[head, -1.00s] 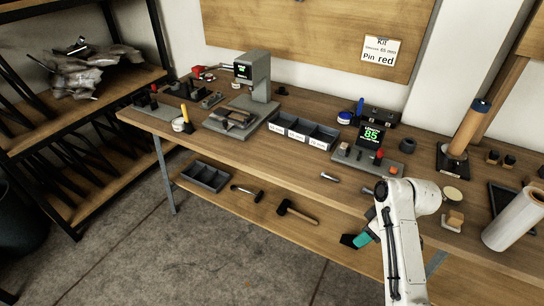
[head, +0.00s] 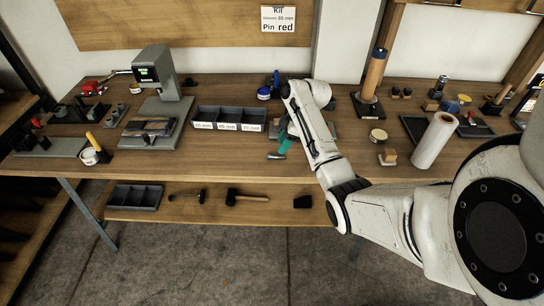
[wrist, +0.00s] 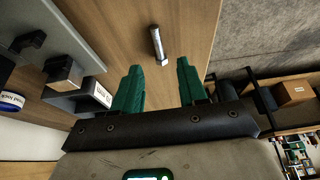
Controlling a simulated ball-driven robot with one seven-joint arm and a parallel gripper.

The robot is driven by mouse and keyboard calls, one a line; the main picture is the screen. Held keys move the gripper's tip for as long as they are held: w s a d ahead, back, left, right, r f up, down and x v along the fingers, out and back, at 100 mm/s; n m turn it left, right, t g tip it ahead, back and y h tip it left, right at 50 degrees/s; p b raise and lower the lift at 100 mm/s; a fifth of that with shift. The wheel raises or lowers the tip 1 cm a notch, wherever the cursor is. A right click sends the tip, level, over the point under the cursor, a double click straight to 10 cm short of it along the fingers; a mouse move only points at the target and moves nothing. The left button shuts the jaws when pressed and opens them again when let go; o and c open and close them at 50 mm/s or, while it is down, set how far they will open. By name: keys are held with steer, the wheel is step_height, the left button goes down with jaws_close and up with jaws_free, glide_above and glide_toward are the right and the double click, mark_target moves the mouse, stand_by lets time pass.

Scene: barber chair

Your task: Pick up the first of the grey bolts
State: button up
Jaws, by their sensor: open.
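A grey bolt (head: 276,156) lies on the wooden bench near its front edge. In the wrist view the bolt (wrist: 158,46) lies just past the fingertips, roughly lined up with the gap between them. My gripper (head: 284,143) has green fingers and is right by the bolt in the head view. In the wrist view my gripper (wrist: 160,68) is open with nothing between its fingers. My arm hides part of the bench behind and to the right of the gripper, and I cannot make out a second bolt.
A divided grey bin (head: 229,112) with white labels stands behind and left of the gripper. A grey press (head: 158,95) stands farther left. A white roll (head: 434,141) and a small wooden block (head: 389,156) are to the right. The bench's front strip left of the bolt is clear.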

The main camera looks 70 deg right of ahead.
mark_target(275, 156)
steer(key=shift+p+x, duration=0.45)
steer(key=shift+x, duration=2.3)
jaws_close()
